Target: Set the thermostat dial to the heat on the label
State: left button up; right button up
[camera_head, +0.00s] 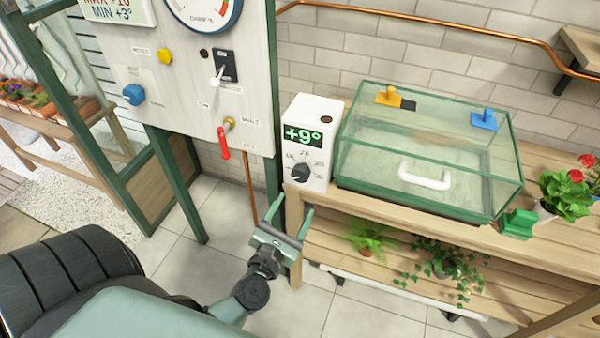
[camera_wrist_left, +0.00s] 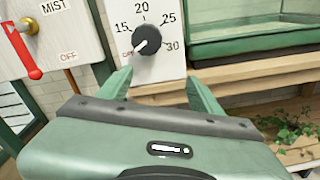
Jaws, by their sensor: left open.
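The thermostat is a white box (camera_head: 311,141) on the left end of the wooden bench, with a green display reading +9°. Its dark round dial (camera_head: 301,172) is low on the front face. In the left wrist view the dial (camera_wrist_left: 147,39) has the marks 15, 20, 25 and 30 around it, and its white pointer is turned to the lower left, by a red mark partly hidden by the knob. My left gripper (camera_head: 289,217) is open and empty, in front of and below the dial, apart from it. The right gripper is not in view.
A glass propagator (camera_head: 430,150) with a green frame and white handle stands right of the thermostat. A panel (camera_head: 185,90) with knobs, a switch and a red lever (camera_head: 223,143) is at left. Potted plants (camera_head: 567,190) stand at right. Floor space is free before the bench.

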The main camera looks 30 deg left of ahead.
aim_at(299, 177)
pick_arm(q)
jog(key=w+a+r+n, duration=0.1)
jog(key=w, duration=0.1)
jog(key=w+a+r+p, duration=0.1)
jog(key=w, duration=0.1)
jog(key=w+r+n+p, duration=0.1)
jog(key=w+r, duration=0.1)
jog(key=shift+w+a+n+y, duration=0.2)
jog(key=shift+a+n+y, duration=0.1)
jog(key=shift+a, duration=0.1)
jog(key=shift+w+a, duration=0.1)
jog(key=shift+w, duration=0.25)
jog(key=shift+w+f, duration=0.1)
jog(key=shift+w, duration=0.1)
jog(key=c, duration=1.4)
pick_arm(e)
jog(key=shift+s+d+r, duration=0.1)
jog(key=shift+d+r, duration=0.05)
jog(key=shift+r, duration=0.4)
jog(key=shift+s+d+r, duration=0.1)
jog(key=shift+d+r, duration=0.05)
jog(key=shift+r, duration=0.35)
